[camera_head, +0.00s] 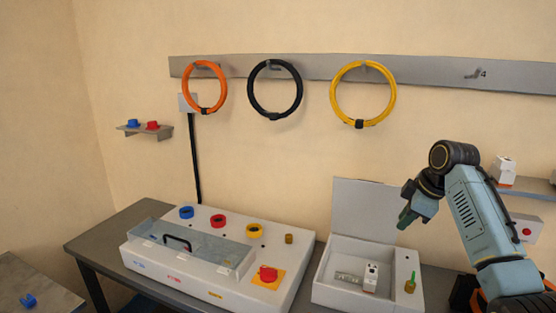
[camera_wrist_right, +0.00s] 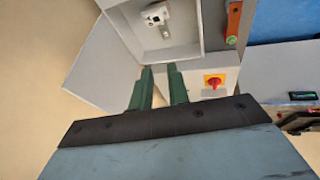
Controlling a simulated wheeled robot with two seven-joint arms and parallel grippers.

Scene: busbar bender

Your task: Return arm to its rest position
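My right arm (camera_head: 475,215) reaches in from the right edge of the head view, bent at the elbow. Its gripper (camera_head: 404,217) hangs in the air in front of the raised lid of a white box, touching nothing there. In the wrist view the two green fingers (camera_wrist_right: 161,68) stand apart with a narrow gap and nothing between them. My left arm and gripper are not in the head view.
The open white box (camera_head: 324,287) holds a white block (camera_head: 371,278). Left of it stands the bender unit (camera_head: 205,287) with a red knob (camera_head: 268,273). Orange, black and yellow cable loops hang from a wall rail (camera_head: 430,73). A shelf (camera_head: 530,187) is close behind my right arm.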

